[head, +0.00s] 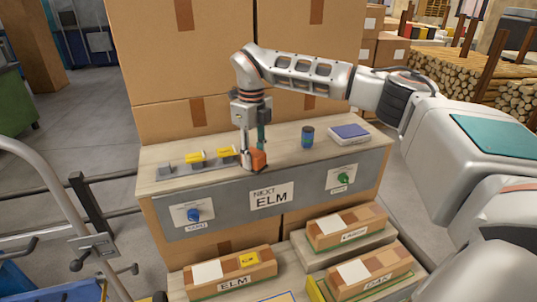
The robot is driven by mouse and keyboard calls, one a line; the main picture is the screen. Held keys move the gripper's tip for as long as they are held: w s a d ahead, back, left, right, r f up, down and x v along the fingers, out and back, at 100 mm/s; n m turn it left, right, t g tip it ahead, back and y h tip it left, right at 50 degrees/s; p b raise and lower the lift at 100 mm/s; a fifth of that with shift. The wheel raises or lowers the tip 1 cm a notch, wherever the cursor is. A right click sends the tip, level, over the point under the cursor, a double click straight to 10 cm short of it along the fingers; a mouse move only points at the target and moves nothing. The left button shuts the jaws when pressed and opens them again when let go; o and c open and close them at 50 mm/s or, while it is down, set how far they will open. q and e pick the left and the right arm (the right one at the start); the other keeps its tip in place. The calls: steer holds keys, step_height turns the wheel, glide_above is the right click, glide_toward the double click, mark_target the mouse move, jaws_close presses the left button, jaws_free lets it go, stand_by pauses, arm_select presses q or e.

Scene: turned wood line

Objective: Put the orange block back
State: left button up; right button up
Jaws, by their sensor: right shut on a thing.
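The gripper partly hides the block, and I cannot tell whether the block touches the shelf. Left of it, a row of small grey holders carries two yellow pieces (196,156); the leftmost grey holder (165,168) shows no coloured piece. My left gripper is not in view.
A dark blue-green cylinder (307,136) and a blue-topped pad (349,132) stand right of the gripper. The front panel bears a "NEXT ELM" sign (271,196), a blue knob (194,215) and a green knob (344,179). Labelled wood-block trays (232,275) lie below. Cardboard boxes (200,60) rise behind.

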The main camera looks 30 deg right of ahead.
steer(key=w+d+r+m+p, duration=0.1)
steer(key=w+d+r+m, duration=0.3)
steer(key=r+m, duration=0.8)
steer(key=w+d+r+m+p, duration=0.1)
steer(key=w+d+r+m, duration=0.3)
steer(key=m, duration=1.3)
steer(key=f, duration=0.4)
steer(key=s+f+b, duration=0.1)
steer(key=f, duration=0.4)
steer(key=d+f, duration=0.1)
steer(key=f, duration=0.4)
steer(key=shift+s+d+b, duration=0.1)
steer(key=shift+s+b, duration=0.1)
steer(key=shift+b, duration=0.1)
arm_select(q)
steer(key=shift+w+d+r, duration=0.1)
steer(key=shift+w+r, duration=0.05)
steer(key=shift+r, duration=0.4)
arm_select(e)
steer(key=shift+f, duration=2.3)
steer(key=shift+f, duration=0.1)
steer(key=o, duration=1)
